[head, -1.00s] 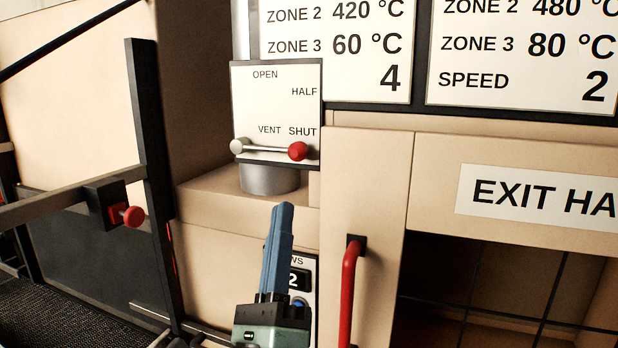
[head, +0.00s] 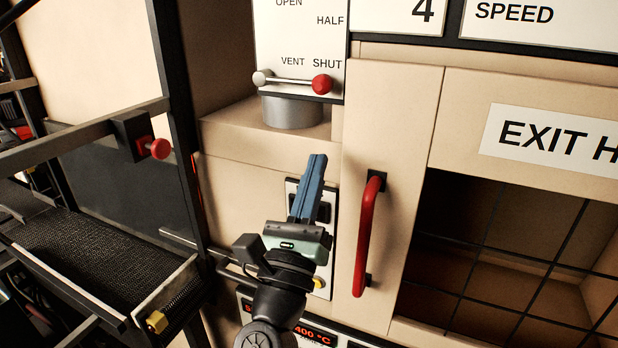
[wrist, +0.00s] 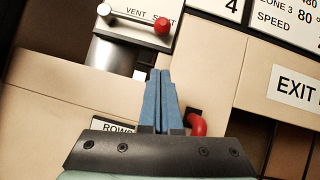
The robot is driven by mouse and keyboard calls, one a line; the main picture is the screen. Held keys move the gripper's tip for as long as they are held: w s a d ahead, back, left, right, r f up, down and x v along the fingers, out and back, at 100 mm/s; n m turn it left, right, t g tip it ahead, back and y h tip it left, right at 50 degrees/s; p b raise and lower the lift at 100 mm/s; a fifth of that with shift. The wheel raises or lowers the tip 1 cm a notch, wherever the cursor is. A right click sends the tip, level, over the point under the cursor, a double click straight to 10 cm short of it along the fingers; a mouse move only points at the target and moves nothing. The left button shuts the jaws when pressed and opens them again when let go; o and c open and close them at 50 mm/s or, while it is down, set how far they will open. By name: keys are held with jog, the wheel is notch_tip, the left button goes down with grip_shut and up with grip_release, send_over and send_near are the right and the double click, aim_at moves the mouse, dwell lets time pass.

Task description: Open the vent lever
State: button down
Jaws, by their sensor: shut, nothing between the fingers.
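The vent lever (head: 292,81) is a thin metal rod with a red ball knob (head: 322,83) at its right end and a grey pivot (head: 262,78) at its left. It lies nearly level, with the knob under the word SHUT on a white plate (head: 298,45) marked OPEN, HALF and SHUT. The knob also shows in the wrist view (wrist: 162,25). My gripper (head: 316,160) has blue fingers, shut and empty, pointing up. It is below the lever and apart from it. In the wrist view the fingertips (wrist: 160,72) appear below the knob.
A red vertical handle (head: 366,235) stands just right of my gripper. A grey cylinder (head: 292,111) sits under the vent plate on a beige ledge. At left are a dark frame with a red knob (head: 158,148) and a mesh belt (head: 110,250). A barred opening lies at right.

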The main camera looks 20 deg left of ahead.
aim_at(292, 81)
jog(key=w+a+r+p, duration=0.1)
jog(key=w+r+p, duration=0.2)
jog(key=w+r, duration=0.2)
jog(key=shift+r+p, duration=0.4)
jog(key=shift+r, duration=0.4)
jog(key=shift+a, duration=0.1)
jog(key=shift+s+r, duration=0.1)
jog(key=shift+r, duration=0.05)
